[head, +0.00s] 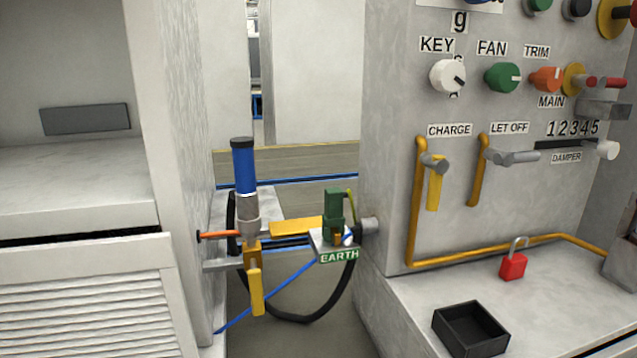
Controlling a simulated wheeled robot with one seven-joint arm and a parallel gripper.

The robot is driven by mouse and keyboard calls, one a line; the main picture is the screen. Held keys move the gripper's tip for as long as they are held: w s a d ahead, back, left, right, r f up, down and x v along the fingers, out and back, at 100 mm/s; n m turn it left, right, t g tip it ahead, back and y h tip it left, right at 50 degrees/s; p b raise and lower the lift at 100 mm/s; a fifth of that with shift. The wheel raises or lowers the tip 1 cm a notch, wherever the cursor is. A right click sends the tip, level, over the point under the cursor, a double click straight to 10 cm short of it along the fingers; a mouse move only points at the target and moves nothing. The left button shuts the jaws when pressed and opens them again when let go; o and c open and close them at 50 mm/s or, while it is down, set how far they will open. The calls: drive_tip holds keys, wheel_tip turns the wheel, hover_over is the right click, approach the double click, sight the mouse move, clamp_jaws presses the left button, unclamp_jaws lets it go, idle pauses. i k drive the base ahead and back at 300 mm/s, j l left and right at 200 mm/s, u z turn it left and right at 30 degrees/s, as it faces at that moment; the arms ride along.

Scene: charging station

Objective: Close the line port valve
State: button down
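No label in view reads line port, so I cannot tell for certain which valve is meant. Between the two cabinets, a blue cylinder with a black cap (243,165) stands upright on a grey and brass fitting (250,232). A yellow lever (257,291) hangs down from this fitting. Another yellow lever (297,227) lies level beside it, towards the green clamp (334,210) over the EARTH label (339,256). On the panel, the CHARGE valve (434,164) has a yellow lever hanging down. The LET OFF valve (513,157) has a grey lever pointing right. My gripper is out of view.
A red padlock (513,266) and an open black tray (470,330) are on the right ledge. The louvred cabinet (85,300) closes the left side of the narrow gap.

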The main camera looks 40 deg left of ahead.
sight(253, 275)
drive_tip(key=u, duration=2.75)
drive_tip(key=l, duration=0.1)
